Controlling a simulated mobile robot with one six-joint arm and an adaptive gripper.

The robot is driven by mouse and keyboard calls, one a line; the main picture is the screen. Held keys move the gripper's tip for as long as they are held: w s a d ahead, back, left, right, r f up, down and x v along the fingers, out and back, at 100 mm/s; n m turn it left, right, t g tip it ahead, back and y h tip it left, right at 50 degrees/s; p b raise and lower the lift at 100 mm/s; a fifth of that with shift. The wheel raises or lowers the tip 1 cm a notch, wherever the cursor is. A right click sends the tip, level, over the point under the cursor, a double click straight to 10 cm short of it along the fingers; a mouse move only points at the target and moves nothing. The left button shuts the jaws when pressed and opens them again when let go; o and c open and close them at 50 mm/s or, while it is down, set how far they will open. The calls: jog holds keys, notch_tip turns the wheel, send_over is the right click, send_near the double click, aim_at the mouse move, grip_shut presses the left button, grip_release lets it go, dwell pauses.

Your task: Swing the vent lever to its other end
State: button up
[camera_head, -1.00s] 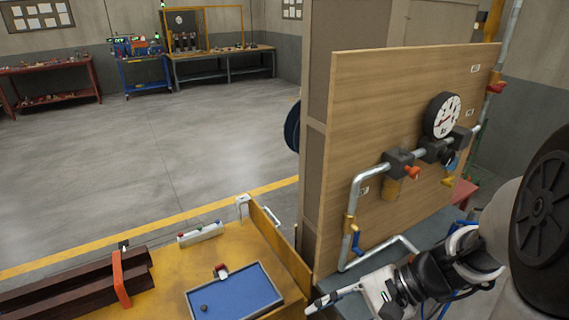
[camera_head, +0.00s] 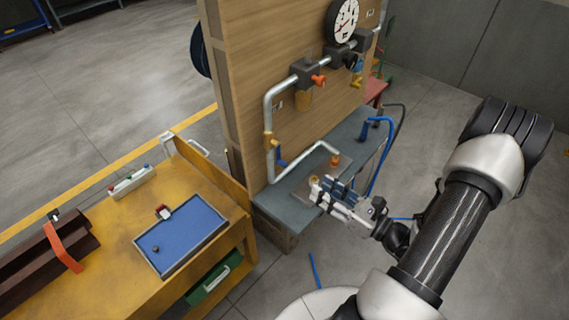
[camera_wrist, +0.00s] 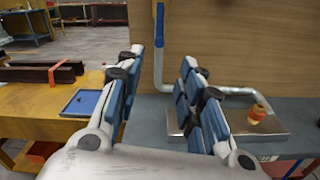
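A blue lever (camera_head: 281,160) hangs on the lower left part of the silver pipe on the wooden panel, by a brass fitting (camera_head: 270,141). In the wrist view the blue lever (camera_wrist: 160,22) points up and down, ahead of and above my fingers. Higher on the panel are a red handle (camera_head: 318,80) and a yellow handle (camera_head: 356,82). No label tells which is the vent lever. My gripper (camera_head: 318,190) is open and empty, in front of the panel over the grey bench. It touches no lever that I can see.
The pipe's bent lower end has an orange-brown fitting (camera_wrist: 257,112) above a metal tray (camera_wrist: 275,135) on the grey bench (camera_head: 275,205). A round gauge (camera_head: 342,20) sits on the panel. The yellow table (camera_head: 120,235) with a blue tray (camera_head: 190,240) stands left. Blue hoses (camera_head: 380,160) rise right.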

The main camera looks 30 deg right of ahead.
aim_at(284, 162)
jog(key=b+x, duration=0.1)
jog(key=x, duration=1.3)
jog(key=shift+w+a+b, duration=0.1)
jog(key=shift+w+b, duration=0.2)
jog(key=shift+c, duration=0.2)
grip_shut()
